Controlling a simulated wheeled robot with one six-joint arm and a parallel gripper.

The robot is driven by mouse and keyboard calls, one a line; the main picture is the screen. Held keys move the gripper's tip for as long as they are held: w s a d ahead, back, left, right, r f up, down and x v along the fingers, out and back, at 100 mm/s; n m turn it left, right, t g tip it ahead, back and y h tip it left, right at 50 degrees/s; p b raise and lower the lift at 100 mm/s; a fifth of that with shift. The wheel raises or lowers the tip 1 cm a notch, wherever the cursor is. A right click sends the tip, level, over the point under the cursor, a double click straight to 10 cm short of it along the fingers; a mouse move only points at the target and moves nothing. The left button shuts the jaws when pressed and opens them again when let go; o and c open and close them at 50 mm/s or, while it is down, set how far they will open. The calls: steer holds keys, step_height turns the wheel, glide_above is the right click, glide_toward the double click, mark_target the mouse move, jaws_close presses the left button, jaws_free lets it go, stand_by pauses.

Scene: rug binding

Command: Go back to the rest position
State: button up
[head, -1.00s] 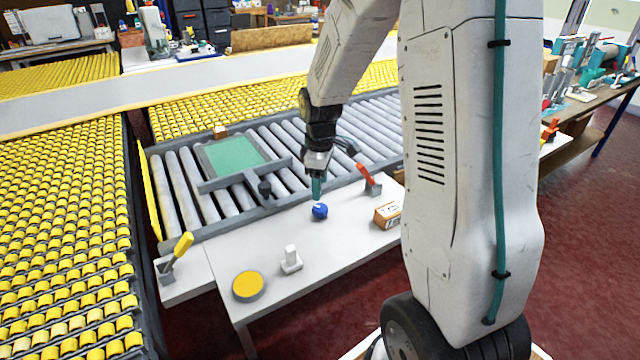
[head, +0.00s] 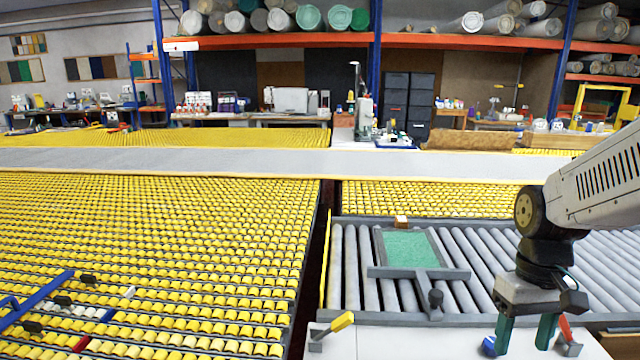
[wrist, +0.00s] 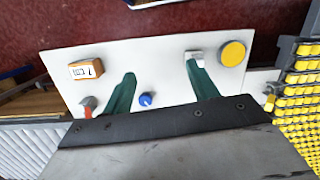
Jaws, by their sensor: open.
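My gripper (head: 524,333) hangs at the right of the head view, pointing down over the white table (head: 400,343). Its two green fingers are apart with nothing between them in the head view. In the wrist view, the open fingers (wrist: 160,95) reach over the same table. A small blue ball-like object (wrist: 146,99) lies on the table below, apart from the fingers. It also shows partly beside the left finger in the head view (head: 488,346).
The table carries a yellow-topped disc (wrist: 232,53), a small white block (wrist: 194,56), an orange box (wrist: 86,69) and a red-handled tool (wrist: 87,105). A roller bed with a green panel (head: 410,249) lies behind.

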steer(key=s+a+r+t, duration=0.3)
steer(key=s+a+r, duration=0.3)
steer(key=s, duration=0.6)
steer(key=shift+r+m, duration=0.3)
steer(key=shift+r, duration=1.05)
